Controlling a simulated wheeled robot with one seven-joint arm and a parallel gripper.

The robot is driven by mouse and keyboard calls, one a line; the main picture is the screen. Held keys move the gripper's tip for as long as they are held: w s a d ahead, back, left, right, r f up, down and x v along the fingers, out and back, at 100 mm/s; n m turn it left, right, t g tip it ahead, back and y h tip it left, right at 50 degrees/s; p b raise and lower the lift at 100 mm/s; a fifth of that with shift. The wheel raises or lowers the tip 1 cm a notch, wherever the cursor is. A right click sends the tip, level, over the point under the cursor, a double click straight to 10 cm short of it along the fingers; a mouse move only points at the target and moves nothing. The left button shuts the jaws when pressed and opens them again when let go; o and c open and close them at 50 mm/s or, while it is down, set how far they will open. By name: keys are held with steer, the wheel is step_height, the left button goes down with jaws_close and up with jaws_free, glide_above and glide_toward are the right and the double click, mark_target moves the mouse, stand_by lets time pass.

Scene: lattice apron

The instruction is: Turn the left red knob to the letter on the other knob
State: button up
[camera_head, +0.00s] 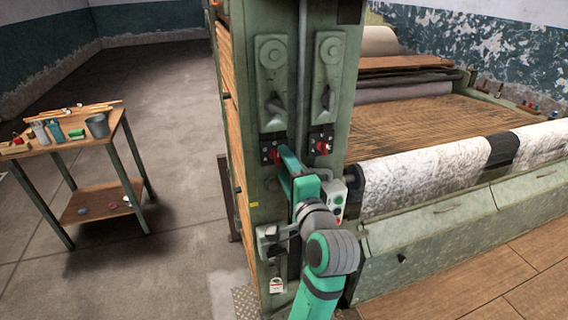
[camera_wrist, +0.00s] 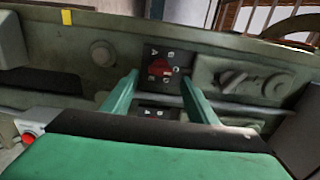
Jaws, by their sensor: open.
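The left red knob (camera_head: 277,155) sits on a black plate on the green machine post. In the wrist view the left knob (camera_wrist: 167,68) shows between my two fingers, with small pale letters around it; its exact setting is too small to read. My gripper (camera_wrist: 158,80) is open, its fingers on either side of this knob, with no clear contact seen. In the head view my gripper (camera_head: 286,153) reaches up to the left knob. The other red knob (camera_head: 323,147) is to the right; its letter is unreadable. Its plate (camera_wrist: 156,112) is mostly hidden behind my gripper in the wrist view.
Levers (camera_head: 275,106) hang above each knob. A grey button box (camera_head: 336,195) stands close to the right of my gripper. A wooden cart (camera_head: 95,150) stands at far left, with bare floor between.

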steer(key=v, duration=0.8)
steer(key=shift+s, duration=0.3)
steer(key=shift+f, duration=0.1)
steer(key=s+f+n+h, duration=0.15)
steer(key=s+f, duration=0.25)
steer(key=f, duration=0.5)
steer(key=s+f+n+g+h, duration=0.1)
steer(key=s+f+n, duration=0.15)
steer(key=f, duration=0.55)
steer(key=s+f+n+h, duration=0.15)
steer(key=s+f, duration=0.25)
steer(key=f, duration=0.5)
steer(key=s+a+f+n, duration=0.2)
steer(key=s+n, duration=0.1)
steer(key=s, duration=0.6)
steer(key=s+a+f+n, duration=0.2)
steer(key=s+n, duration=0.1)
steer(key=s, duration=0.6)
steer(key=s+a+f+n+g, duration=0.1)
steer(key=s+a+f+n, duration=0.2)
steer(key=s, duration=0.6)
steer(key=shift+s+n, duration=0.3)
steer(key=shift+n, duration=0.05)
steer(key=shift+c, duration=0.3)
